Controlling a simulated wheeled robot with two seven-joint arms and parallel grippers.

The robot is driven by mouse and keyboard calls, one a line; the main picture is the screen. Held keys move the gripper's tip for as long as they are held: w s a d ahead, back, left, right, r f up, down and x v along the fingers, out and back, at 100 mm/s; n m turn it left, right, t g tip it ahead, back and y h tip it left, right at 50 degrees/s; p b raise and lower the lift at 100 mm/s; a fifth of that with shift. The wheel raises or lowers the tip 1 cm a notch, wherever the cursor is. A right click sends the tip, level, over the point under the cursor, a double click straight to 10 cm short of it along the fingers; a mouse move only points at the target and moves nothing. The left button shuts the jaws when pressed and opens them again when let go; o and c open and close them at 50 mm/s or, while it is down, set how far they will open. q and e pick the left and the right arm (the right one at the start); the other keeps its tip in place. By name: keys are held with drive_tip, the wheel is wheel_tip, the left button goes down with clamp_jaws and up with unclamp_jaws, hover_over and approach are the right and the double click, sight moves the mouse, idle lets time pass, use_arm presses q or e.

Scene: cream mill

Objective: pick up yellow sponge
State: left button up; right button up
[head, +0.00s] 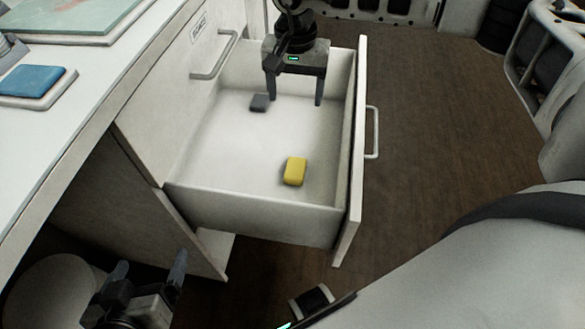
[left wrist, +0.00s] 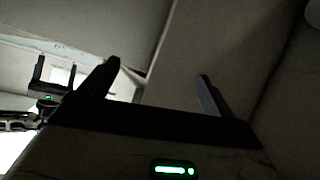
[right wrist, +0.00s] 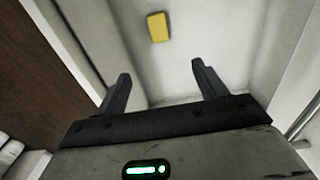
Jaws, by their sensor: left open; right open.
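The yellow sponge (head: 295,171) lies on the floor of the open white drawer (head: 255,218), near its front right corner in the head view. My right gripper (head: 296,101) is open and empty over the far part of the drawer, apart from the sponge. In the right wrist view the sponge (right wrist: 158,27) shows beyond and between the open fingertips (right wrist: 160,70). My left gripper (head: 149,265) is open and empty, low and outside the drawer at the bottom left. In the left wrist view its fingers (left wrist: 158,70) face pale panels, with no sponge there.
A small dark grey block (head: 259,103) lies in the far left of the drawer. The drawer's walls and handle (head: 373,132) bound the space. A blue pad (head: 32,81) rests on the white counter (head: 75,100) at left. Wooden floor (head: 450,110) is open at right.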

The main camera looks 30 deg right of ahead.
drive_tip(key=b, duration=0.7)
hover_over(295, 168)
wheel_tip(295, 168, down, 8)
drive_tip(key=f, duration=0.3)
drive_tip(key=f+b, duration=0.1)
drive_tip(key=f, duration=0.3)
drive_tip(key=f+b, duration=0.1)
drive_tip(key=f, duration=0.2)
drive_tip(key=shift+w+d+f, duration=0.15)
drive_tip(key=shift+w+f, duration=0.1)
drive_tip(key=shift+w, duration=0.15)
drive_tip(key=shift+s+f+b, duration=0.15)
drive_tip(key=shift+f+b, duration=0.25)
drive_tip(key=shift+f, duration=0.15)
drive_tip(key=f, duration=0.2)
drive_tip(key=f+b, duration=0.1)
drive_tip(key=shift+s+f, duration=0.2)
drive_tip(key=shift+f, duration=0.4)
use_arm(q)
drive_tip(key=d+f+h, duration=0.1)
drive_tip(key=d+f, duration=0.1)
drive_tip(key=w+d+f+t+h, duration=0.1)
drive_tip(key=d+f, duration=0.1)
drive_tip(key=shift+w+f+h, duration=0.1)
drive_tip(key=shift+w+h, duration=0.05)
drive_tip(key=shift+h, duration=0.25)
